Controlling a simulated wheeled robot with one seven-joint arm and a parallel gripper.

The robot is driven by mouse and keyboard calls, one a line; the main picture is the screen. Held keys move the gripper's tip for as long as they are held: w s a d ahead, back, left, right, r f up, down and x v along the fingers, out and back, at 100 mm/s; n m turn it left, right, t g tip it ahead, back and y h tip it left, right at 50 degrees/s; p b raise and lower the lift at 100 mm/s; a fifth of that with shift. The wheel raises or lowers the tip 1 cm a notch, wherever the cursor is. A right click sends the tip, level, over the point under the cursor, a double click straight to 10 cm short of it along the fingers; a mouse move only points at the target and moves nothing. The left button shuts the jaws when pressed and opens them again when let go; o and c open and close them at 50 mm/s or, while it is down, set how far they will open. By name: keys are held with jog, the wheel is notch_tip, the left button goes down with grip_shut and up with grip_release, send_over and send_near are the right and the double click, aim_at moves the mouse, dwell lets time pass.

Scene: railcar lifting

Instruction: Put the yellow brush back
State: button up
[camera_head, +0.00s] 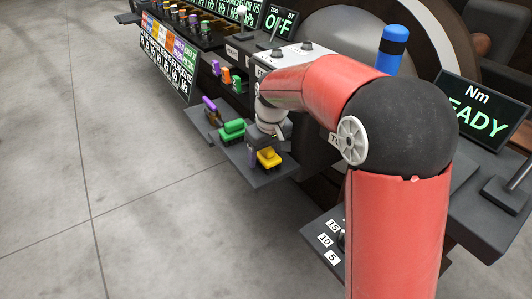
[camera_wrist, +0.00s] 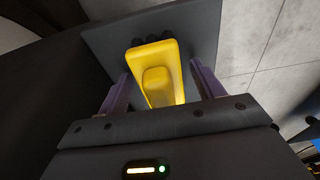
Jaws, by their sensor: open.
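The yellow brush (camera_head: 267,158) rests on a dark shelf (camera_head: 262,180) in the head view, at the near end of a row of brushes. In the wrist view the yellow brush (camera_wrist: 153,62) lies between the two purple fingers of my gripper (camera_wrist: 155,92), with a gap on each side. My gripper is open and straddles the brush from above. In the head view my gripper (camera_head: 266,142) is partly hidden by my own wrist. The brush's bristles show as a dark patch at its far end in the wrist view.
A green brush (camera_head: 232,130) and a purple brush (camera_head: 209,104) sit on the shelf farther along. Small coloured blocks (camera_head: 226,76) are on the dark panel above. A display reading READY (camera_head: 478,112) stands at right. Open concrete floor (camera_head: 130,190) lies to the left.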

aim_at(270, 150)
jog(key=r, duration=0.4)
jog(key=s+r+p, duration=0.1)
jog(key=r, duration=0.3)
jog(key=d+r+p, duration=0.1)
jog(key=r, duration=0.3)
jog(key=shift+s+r, duration=0.1)
jog(key=shift+s, duration=0.2)
jog(key=shift+s, duration=0.1)
